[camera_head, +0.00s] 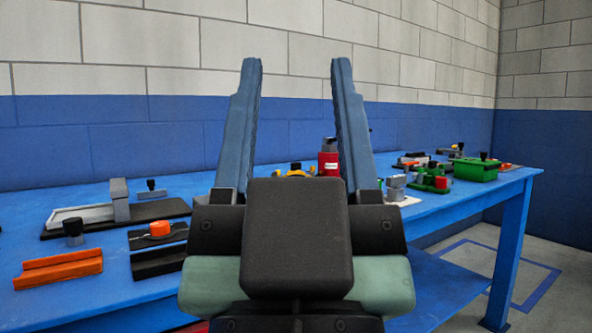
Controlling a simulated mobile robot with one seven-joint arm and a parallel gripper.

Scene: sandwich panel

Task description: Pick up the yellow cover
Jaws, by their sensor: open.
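My gripper (296,62) fills the middle of the head view, its two long blue fingers apart and pointing up in the picture. Nothing is between them at the tips. A small yellow piece (285,174) with a dark knob shows on the blue table, between the fingers in the picture and beyond my gripper. Its lower part is hidden behind the gripper body, and I cannot tell for sure that it is the yellow cover. It appears apart from the fingers.
Orange (58,268), black and grey fixtures crowd the blue table (90,300) at left. A green box (474,170) and other parts stand at right. A wall rises behind; floor is open at lower right.

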